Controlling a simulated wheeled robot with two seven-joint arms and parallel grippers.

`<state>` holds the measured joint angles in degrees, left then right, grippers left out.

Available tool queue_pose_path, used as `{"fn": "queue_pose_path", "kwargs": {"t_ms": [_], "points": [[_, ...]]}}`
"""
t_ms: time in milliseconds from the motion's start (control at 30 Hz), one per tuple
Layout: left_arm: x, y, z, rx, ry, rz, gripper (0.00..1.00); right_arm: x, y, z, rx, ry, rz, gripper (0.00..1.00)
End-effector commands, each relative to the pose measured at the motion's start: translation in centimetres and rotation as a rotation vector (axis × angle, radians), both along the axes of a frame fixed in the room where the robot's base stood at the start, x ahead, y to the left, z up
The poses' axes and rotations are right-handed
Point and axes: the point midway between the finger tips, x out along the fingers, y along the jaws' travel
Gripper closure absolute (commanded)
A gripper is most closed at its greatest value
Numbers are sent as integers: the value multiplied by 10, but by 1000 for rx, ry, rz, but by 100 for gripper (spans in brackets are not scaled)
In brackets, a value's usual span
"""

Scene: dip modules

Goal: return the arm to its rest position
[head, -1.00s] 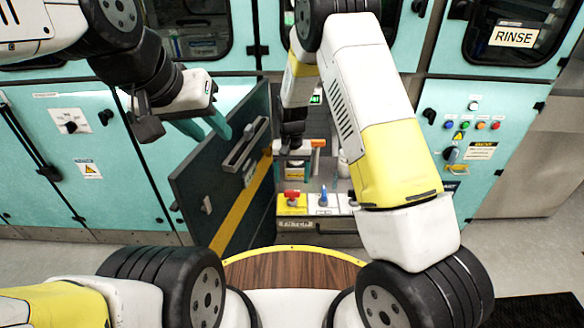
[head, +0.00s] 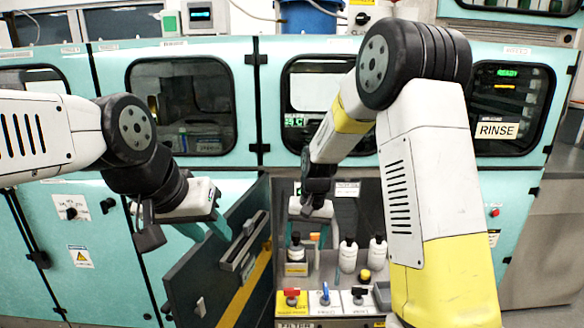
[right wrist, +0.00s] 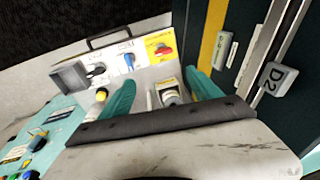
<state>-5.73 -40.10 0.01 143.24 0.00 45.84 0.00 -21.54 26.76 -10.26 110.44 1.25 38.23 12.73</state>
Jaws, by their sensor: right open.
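My right gripper (head: 313,232) is open, reaching down inside the open cabinet in the middle of the head view. In the right wrist view its teal fingers (right wrist: 160,95) stand wide apart. A small bottle with a yellow-edged label (right wrist: 170,95) shows between them in that picture, apart from both fingers. In the head view a dark-capped bottle (head: 296,252) stands just below this gripper. My left gripper (head: 203,230) hangs beside the dark open door at the left, with nothing seen in it; its finger gap is unclear.
The dark open door (head: 225,265) stands left of the cabinet opening. White bottles (head: 347,255) stand inside, right of my gripper. A valve panel with red, blue and black handles (head: 322,301) lies at the front. A RINSE machine (head: 510,128) is at the right.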

Motion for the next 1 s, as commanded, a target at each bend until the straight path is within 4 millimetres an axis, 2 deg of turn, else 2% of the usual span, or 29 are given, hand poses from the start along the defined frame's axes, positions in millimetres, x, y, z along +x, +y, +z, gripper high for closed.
{"fn": "queue_pose_path", "kwargs": {"t_ms": [33, 200, 300, 500, 700, 800, 1000], "points": [[0, 0, 0, 0, 0, 0, 64, -9, -10, 26, 21, -28, -3, 27], [0, 0, 0, 0, 0, 0, 64, -49, -37, 93, 71, -111, 6, 27], [0, 0, 0, 0, 0, 0, 64, -76, -52, 125, 90, -166, 12, 27], [0, 0, 0, 0, 0, 0, 64, -139, -79, 172, 103, -281, 31, 27], [0, 0, 0, 0, 0, 0, 64, -199, -98, 192, 87, -386, 47, 27], [0, 0, 0, 0, 0, 0, 64, -220, -103, 195, 75, -423, 52, 27], [0, 0, 0, 0, 0, 0, 64, -238, -106, 195, 61, -453, 58, 27]]}}
